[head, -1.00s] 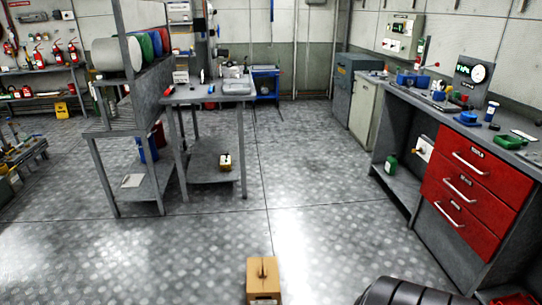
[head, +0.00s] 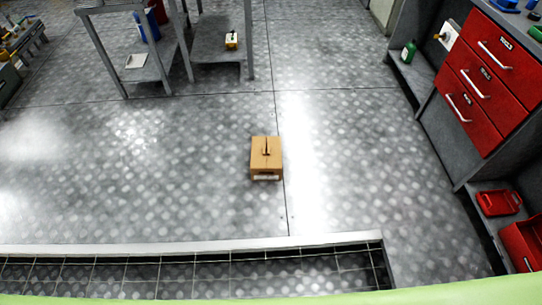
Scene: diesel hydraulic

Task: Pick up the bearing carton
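A small tan-brown carton (head: 265,158) stands alone on the metal floor, near the middle of the head view. It has a dark slot or handle mark on top and a pale label strip along its front lower edge. I take it for the bearing carton. Neither of my grippers is in view, and nothing touches the carton.
A grated floor channel with a pale rim (head: 190,248) runs in front of the carton. A workbench with red drawers (head: 485,80) stands at the right, with red bins (head: 498,203) low beside it. Grey shelving (head: 150,75) stands at the upper left. Floor around the carton is clear.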

